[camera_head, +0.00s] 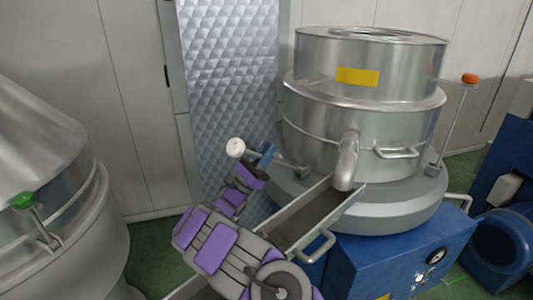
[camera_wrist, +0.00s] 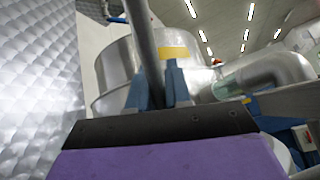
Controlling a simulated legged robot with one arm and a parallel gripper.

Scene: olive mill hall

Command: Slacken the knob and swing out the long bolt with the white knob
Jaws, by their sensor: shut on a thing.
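The white knob (camera_head: 235,147) is at the free end of the long bolt (camera_head: 285,164), left of the steel drum (camera_head: 380,120). The bolt leans well out from the drum, its foot at a bracket on the drum's lower rim. My gripper (camera_head: 264,155) has its blue fingers around the bolt between knob and bracket. In the wrist view, the bolt's grey rod (camera_wrist: 143,40) runs down between the blue fingers of my gripper (camera_wrist: 157,82), which is shut on it. The knob is out of the wrist view.
A trough (camera_head: 310,212) with a handle lies below the drum's spout (camera_head: 347,162). A bolt with a red knob (camera_head: 470,78) stands at the drum's right. A green knob (camera_head: 22,201) is on the left vessel (camera_head: 60,220). A quilted metal panel (camera_head: 230,80) is close behind.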

